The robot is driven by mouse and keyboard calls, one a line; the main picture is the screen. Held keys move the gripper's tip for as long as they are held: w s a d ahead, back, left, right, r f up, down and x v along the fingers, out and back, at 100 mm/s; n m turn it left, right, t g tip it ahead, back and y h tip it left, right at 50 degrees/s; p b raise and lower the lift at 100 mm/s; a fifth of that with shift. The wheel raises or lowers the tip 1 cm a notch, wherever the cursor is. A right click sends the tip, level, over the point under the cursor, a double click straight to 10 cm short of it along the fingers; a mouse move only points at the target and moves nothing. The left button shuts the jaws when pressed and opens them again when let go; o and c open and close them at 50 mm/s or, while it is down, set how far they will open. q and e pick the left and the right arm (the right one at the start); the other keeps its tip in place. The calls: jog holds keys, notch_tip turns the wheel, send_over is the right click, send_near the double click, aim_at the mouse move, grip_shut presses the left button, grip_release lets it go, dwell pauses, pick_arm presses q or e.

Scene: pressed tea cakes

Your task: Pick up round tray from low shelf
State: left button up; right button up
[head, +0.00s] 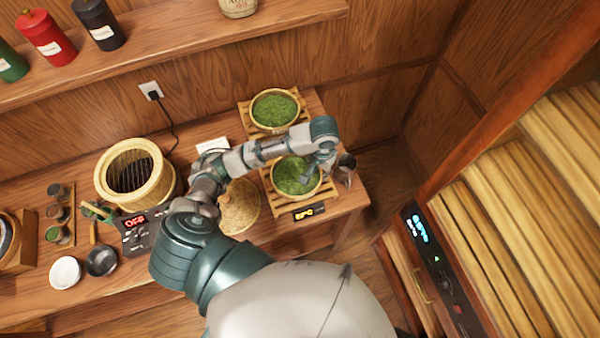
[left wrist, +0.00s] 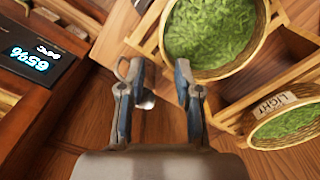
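Two round woven trays of green leaves stand on slatted wooden racks on the table in the head view: a back one (head: 275,111) and a front one (head: 297,177). A leaf-filled round tray (left wrist: 210,35) lies just beyond and right of the fingers there. Another leaf-filled tray (left wrist: 290,126) with a LIGHT label is at the lower right. My right gripper is not in view.
A cabinet with a lit display (head: 420,229) is at the right. Floor shows between table and cabinet.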

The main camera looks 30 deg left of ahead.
aim_at(317, 186)
pick_arm(q)
jog(key=f, duration=0.8)
jog(key=shift+w+a+f, duration=0.25)
jog(key=shift+f, duration=0.1)
jog(key=f+p, duration=0.1)
jog(key=f, duration=0.3)
jog(key=shift+s, duration=0.2)
jog(key=shift+w+f, duration=0.1)
jog(key=shift+f, duration=0.3)
jog(key=shift+a, duration=0.1)
grip_shut()
